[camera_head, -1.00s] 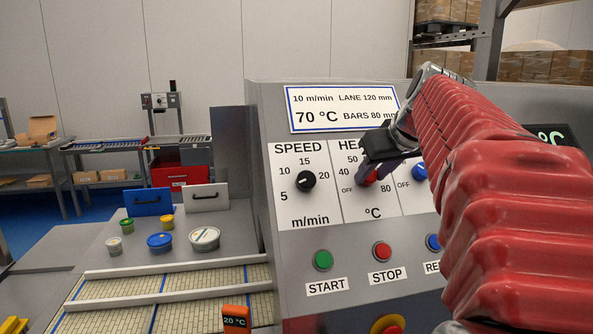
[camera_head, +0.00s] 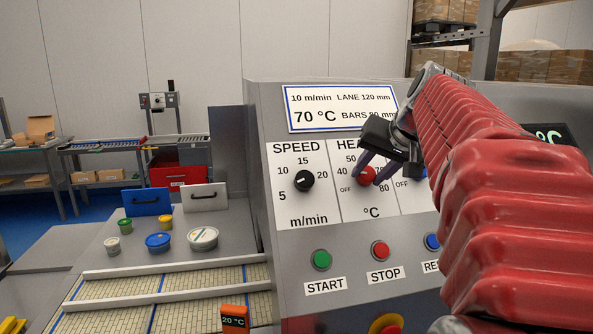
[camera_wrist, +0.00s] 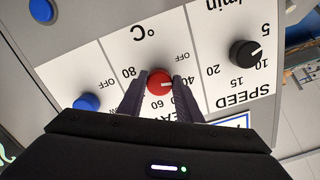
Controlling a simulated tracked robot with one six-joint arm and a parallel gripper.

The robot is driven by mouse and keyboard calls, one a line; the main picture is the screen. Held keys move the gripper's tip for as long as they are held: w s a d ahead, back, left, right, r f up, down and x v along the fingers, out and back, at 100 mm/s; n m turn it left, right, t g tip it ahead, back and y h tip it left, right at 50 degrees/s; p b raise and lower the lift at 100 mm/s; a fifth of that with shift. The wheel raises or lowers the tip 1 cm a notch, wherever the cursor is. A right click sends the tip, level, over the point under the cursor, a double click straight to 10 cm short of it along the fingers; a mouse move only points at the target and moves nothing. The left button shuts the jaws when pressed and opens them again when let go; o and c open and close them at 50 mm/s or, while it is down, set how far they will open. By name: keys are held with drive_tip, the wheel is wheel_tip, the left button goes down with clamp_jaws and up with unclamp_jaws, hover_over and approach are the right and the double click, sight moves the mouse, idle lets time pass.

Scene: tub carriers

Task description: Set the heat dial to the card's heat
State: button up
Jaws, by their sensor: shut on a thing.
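The white card with a blue border (camera_head: 340,107) on the console reads 10 m/min, lane 120 mm, 70 °C, bars 80 mm. The heat dial is a red knob (camera_head: 367,177) on a white scale plate below it. In the wrist view, which is upside down, the heat dial (camera_wrist: 160,82) sits between the fingers of my gripper (camera_wrist: 158,83). The fingers are shut on the knob's two sides. Its white mark points right there, toward the 40 side of the scale. Part of the scale is hidden by the fingers. My gripper (camera_head: 370,174) also covers part of the HEAT label.
A black speed dial (camera_head: 304,181) is left of the heat dial, and a blue knob (camera_wrist: 87,103) is on its other side. START (camera_head: 321,260) and STOP (camera_head: 380,251) buttons sit below. A dark display (camera_head: 552,137) is partly hidden by my arm.

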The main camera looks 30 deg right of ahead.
drive_tip(key=m, duration=0.7)
drive_tip(key=shift+w, duration=0.1)
drive_tip(key=m, duration=0.4)
drive_tip(key=shift+r+t, duration=0.1)
drive_tip(key=shift+t, duration=0.2)
drive_tip(key=m, duration=0.3)
drive_tip(key=shift+m, duration=0.3)
drive_tip(key=m, duration=0.3)
drive_tip(key=shift+m, duration=0.3)
drive_tip(key=m, duration=0.3)
drive_tip(key=shift+w+m, duration=0.1)
drive_tip(key=shift+m, duration=0.3)
drive_tip(key=m, duration=0.3)
drive_tip(key=shift+d+m, duration=0.1)
drive_tip(key=shift+m, duration=0.2)
drive_tip(key=shift+m+h, duration=0.3)
drive_tip(key=shift+m, duration=1.6)
